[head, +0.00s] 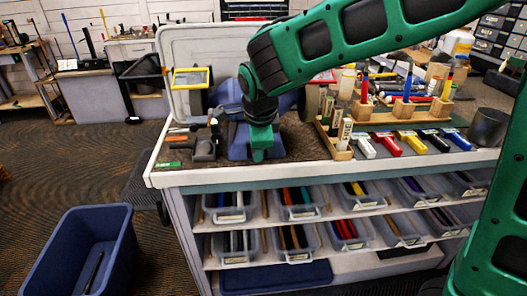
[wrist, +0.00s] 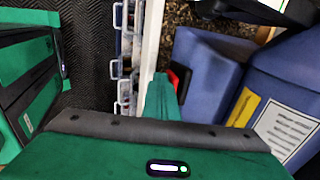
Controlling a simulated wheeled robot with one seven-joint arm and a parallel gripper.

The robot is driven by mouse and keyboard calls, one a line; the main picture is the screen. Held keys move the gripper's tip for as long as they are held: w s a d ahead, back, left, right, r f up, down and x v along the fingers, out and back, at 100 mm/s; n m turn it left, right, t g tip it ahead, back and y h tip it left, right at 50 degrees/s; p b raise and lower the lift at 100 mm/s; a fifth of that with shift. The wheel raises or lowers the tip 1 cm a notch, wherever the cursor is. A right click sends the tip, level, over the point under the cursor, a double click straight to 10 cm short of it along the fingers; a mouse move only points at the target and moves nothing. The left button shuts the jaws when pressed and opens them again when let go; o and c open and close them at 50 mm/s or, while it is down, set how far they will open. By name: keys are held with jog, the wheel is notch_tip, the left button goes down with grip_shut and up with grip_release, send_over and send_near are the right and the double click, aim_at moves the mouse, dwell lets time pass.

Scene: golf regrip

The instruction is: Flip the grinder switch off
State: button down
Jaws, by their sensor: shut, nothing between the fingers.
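The blue bench grinder (head: 230,95) stands on the workbench, partly hidden behind my arm; its blue body also fills the right of the wrist view (wrist: 264,88). A switch (wrist: 181,78), red in a black housing, shows on the front of the grinder's blue base in the wrist view. My gripper (head: 259,154) is shut and empty, pointing down in front of the grinder base. In the wrist view its green fingers (wrist: 163,98) are right beside the switch and cover part of it. I cannot tell whether they touch it, or which way it is set.
Small grey blocks (head: 204,149) and a green item lie to the left. The bench's white front edge (head: 300,172) is just below my gripper. A blue bin (head: 110,235) stands on the floor.

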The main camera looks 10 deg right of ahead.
jog(key=shift+r, duration=0.15)
jog(key=shift+r, duration=0.7)
jog(key=s+r, duration=0.7)
jog(key=r, duration=0.3)
dwell(0.3)
jog(key=shift+f, duration=0.15)
jog(key=shift+s+d+f, duration=0.15)
jog(key=shift+s+f, duration=0.05)
jog(key=shift+f, duration=0.4)
